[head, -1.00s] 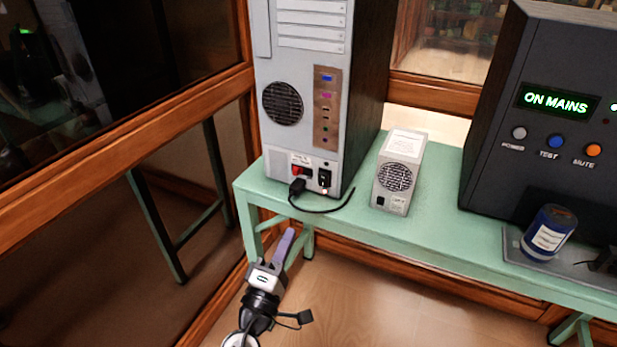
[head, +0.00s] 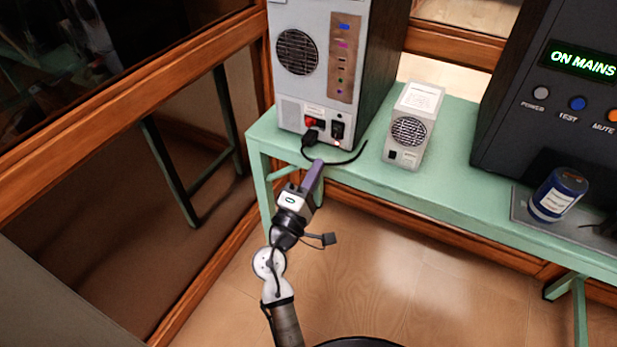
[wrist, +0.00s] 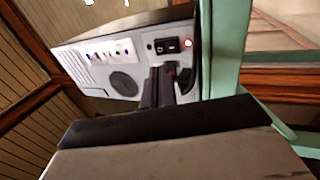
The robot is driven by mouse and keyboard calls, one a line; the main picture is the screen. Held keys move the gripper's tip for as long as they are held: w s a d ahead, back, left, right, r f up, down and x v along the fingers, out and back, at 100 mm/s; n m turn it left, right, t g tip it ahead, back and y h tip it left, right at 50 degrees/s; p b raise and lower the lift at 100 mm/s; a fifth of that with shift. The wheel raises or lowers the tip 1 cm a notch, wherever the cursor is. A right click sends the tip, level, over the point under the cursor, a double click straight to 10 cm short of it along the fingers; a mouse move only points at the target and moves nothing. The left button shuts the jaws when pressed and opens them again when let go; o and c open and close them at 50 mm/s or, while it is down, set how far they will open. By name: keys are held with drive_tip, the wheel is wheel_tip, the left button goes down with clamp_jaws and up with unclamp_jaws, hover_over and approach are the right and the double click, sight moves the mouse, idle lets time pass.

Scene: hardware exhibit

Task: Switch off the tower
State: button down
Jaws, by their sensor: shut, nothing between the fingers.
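The grey tower (head: 330,60) stands on the green bench with its rear panel facing me. Low on that panel are a black rocker switch (head: 337,130), a small light beneath it, a red part (head: 309,121) and a black plug (head: 310,137) with a cable. The wrist view shows the rocker (wrist: 166,46) with the light glowing beside it. My gripper (head: 317,166) is shut and empty, its purple fingers pointing at the lower panel from the bench's front edge. In the wrist view the fingers (wrist: 157,72) hide part of the panel below the rocker; contact cannot be told.
The black cable (head: 345,160) curls on the green bench (head: 450,165). A small grey box (head: 412,128) stands right of the tower. Further right are a dark unit (head: 520,100) reading "ON MAINS" and a blue can (head: 557,193). A wood-framed glass wall is at left.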

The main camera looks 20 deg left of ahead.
sight(336, 129)
drive_tip(key=p+x, duration=0.2)
drive_tip(key=x, duration=0.4)
drive_tip(key=shift+w+r, duration=0.25)
drive_tip(key=shift+w+p, duration=0.4)
drive_tip(key=shift+w, duration=0.35)
drive_tip(key=shift+r, duration=0.1)
